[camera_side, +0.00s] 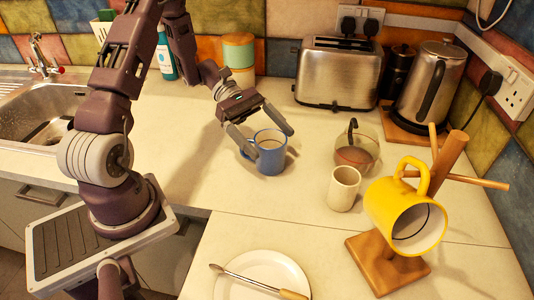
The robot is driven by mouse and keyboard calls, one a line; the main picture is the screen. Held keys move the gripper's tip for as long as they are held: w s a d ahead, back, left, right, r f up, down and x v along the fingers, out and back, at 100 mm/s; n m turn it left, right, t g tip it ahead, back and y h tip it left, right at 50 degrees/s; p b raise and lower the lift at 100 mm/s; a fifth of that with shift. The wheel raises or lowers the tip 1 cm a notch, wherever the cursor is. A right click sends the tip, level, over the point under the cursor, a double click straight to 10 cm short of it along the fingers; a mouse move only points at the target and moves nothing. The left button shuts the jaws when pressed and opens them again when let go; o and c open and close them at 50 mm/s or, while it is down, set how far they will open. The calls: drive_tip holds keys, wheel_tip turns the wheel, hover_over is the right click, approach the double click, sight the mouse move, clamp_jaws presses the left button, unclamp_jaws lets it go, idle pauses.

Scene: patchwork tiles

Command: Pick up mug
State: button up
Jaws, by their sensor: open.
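A blue mug (271,157) stands upright on the worktop near the middle of the side view. My gripper (268,143) is open just above it, with one finger at the left of the mug and the other beyond its upper right. I cannot tell whether either finger touches the mug. The mug's handle side at the left is partly hidden by the left finger. A yellow mug (387,206) hangs tilted on a wooden mug tree (445,160) at the right. A small cream cup (343,188) stands between the two mugs.
A glass pot (357,152) stands behind the cream cup. A toaster (338,75) and a kettle (430,85) stand at the back. A white plate (236,289) with a wooden-handled utensil (250,283) lies in front. The worktop (240,215) before the blue mug is clear.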

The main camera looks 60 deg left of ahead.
drive_tip(key=shift+x, duration=0.95)
drive_tip(key=c, duration=1.9)
wheel_tip(320, 180, up, 10)
drive_tip(key=shift+r, duration=0.1)
